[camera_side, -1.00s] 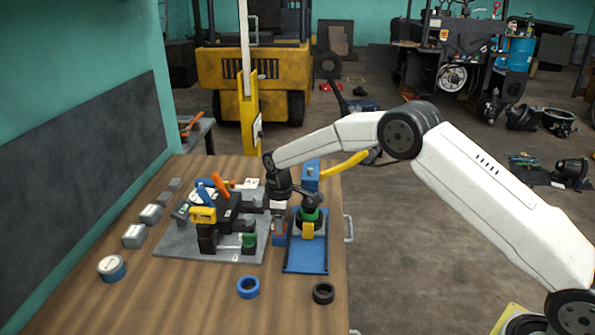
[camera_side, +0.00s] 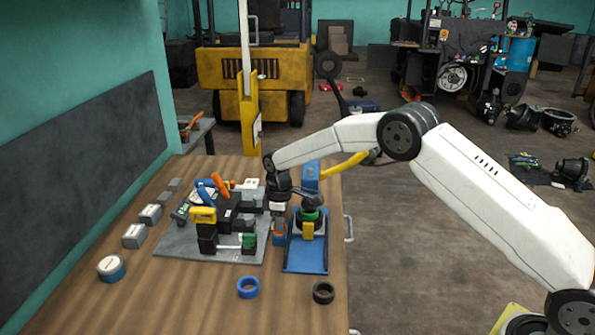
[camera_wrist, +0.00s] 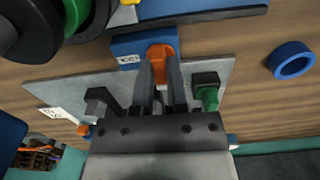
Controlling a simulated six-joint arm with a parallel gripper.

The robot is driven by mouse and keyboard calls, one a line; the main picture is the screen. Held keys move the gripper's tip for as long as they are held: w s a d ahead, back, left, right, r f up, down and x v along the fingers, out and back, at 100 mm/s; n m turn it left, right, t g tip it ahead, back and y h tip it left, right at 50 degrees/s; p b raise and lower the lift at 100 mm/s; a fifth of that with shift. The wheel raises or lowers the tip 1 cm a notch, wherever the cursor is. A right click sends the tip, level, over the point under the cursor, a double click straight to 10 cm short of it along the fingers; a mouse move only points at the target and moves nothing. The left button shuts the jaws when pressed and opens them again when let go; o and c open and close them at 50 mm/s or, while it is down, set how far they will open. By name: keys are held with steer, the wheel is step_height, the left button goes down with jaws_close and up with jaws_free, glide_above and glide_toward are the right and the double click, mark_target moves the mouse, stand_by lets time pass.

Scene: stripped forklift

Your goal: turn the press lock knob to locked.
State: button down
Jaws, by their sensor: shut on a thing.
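The orange press lock knob (camera_wrist: 160,51) sits on a small blue block (camera_wrist: 128,45) with a white label, too small to read. My gripper (camera_wrist: 161,72) reaches down over the knob in the wrist view, its two dark fingers shut on it. In the side view, my gripper (camera_side: 279,222) points down at the blue block (camera_side: 279,240), left of the blue press (camera_side: 305,260). The fingers hide part of the knob, so I cannot tell its setting.
A grey plate (camera_side: 185,245) with black fixtures and blue, orange and yellow handles lies close on the left. A blue ring (camera_side: 248,288) and a black ring (camera_side: 323,293) lie on the table in front. The front of the wooden table (camera_side: 200,300) is mostly clear.

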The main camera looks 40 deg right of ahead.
steer(key=m, duration=0.4)
steer(key=shift+s+m, duration=0.1)
steer(key=shift+m, duration=0.2)
steer(key=m, duration=0.4)
steer(key=shift+a+m, duration=0.15)
steer(key=shift+m, duration=0.15)
steer(key=m, duration=0.4)
steer(key=shift+a+m, duration=0.1)
steer(key=shift+m, duration=2.1)
steer(key=c, duration=0.6)
jaws_free()
steer(key=shift+c, duration=0.2)
steer(key=shift+r, duration=0.1)
